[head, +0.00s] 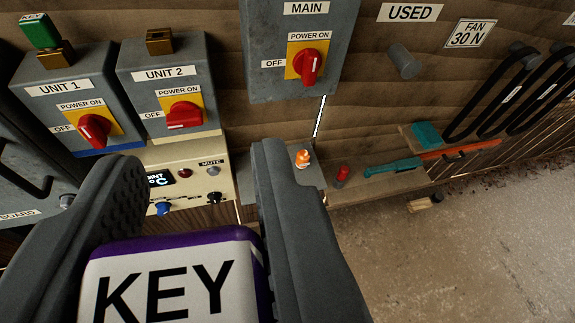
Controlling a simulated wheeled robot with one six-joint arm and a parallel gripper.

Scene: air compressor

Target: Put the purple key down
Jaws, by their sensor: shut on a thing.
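The purple key (178,280) is a white block with a purple edge and the word KEY in black, close to the camera at the bottom. My gripper (195,190) is shut on it, with one dark finger on each side. The key is held up in front of the wall of switch boxes. Its lower part is cut off by the picture's bottom edge.
UNIT 1 (57,105) has a green key (40,32) in its top. UNIT 2 (150,92) and MAIN (285,75) have red switches. A wooden shelf (375,188) holds tools and small parts. Black belts hang at the right. A peg (404,62) sits under the USED sign (410,12).

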